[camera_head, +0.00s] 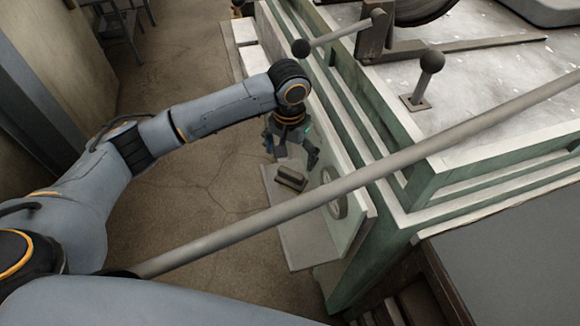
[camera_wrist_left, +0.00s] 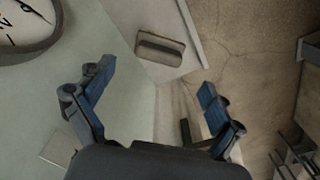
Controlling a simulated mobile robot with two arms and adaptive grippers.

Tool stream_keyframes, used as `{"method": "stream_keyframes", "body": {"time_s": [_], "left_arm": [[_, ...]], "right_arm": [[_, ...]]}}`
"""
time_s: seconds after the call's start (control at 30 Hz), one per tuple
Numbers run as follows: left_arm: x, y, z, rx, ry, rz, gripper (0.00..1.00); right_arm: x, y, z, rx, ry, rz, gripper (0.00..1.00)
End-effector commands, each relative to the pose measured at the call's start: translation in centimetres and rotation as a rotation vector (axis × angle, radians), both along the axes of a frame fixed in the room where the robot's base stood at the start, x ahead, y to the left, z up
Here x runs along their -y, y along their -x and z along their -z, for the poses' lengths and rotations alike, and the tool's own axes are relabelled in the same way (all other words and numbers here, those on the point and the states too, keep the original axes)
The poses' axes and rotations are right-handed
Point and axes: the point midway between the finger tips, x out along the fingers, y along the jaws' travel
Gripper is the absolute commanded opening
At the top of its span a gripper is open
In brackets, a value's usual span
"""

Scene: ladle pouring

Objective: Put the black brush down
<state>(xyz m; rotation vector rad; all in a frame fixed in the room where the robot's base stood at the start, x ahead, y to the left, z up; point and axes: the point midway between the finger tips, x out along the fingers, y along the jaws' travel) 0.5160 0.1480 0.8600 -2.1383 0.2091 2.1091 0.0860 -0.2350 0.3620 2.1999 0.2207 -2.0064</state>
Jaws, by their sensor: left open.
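The black brush (camera_head: 291,178) lies on a pale ledge (camera_head: 308,240) low beside the green-framed machine. It also shows in the left wrist view (camera_wrist_left: 160,50), lying on the ledge near its edge. My left gripper (camera_head: 291,152) hangs just above the brush. In the left wrist view my left gripper (camera_wrist_left: 156,80) has its blue-padded fingers spread wide, with nothing between them. The brush lies beyond the fingertips, apart from them. My right gripper is not clearly visible.
A long grey rod (camera_head: 360,177) crosses the head view in front of the ledge. A round dial (camera_head: 335,195) is on the panel beside the ledge. A ball-topped lever (camera_head: 431,65) stands on the machine top. Bare floor (camera_head: 200,190) lies left of the ledge.

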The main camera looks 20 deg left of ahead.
Motion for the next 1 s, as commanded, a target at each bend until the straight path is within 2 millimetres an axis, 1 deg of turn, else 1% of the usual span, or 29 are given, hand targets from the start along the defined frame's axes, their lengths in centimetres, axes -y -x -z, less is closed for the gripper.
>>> {"method": "stream_keyframes", "body": {"time_s": [0.03, 0.1, 0.2, 0.3, 1.0], "left_arm": [[0.0, 0.0, -1.0, 0.003, 0.001, 0.000, 0.93], [0.0, 0.0, -2.1, 0.002, 0.000, 0.000, 0.93], [0.0, 0.0, -3.1, 0.000, 0.000, -0.001, 0.93], [0.0, 0.0, -3.7, 0.000, 0.000, -0.001, 0.93], [0.0, 0.1, -3.8, -0.001, 0.000, -0.001, 0.93]], "right_arm": [[0.0, 0.0, 0.0, 0.000, 0.000, 0.000, 0.20], [0.0, 0.0, 0.0, 0.000, 0.000, 0.000, 0.20], [0.0, 0.0, 0.0, 0.000, 0.000, 0.000, 0.20], [0.0, 0.0, 0.0, 0.000, 0.000, 0.000, 0.20], [0.1, -0.2, -0.1, 0.002, 0.002, 0.000, 0.20]]}}
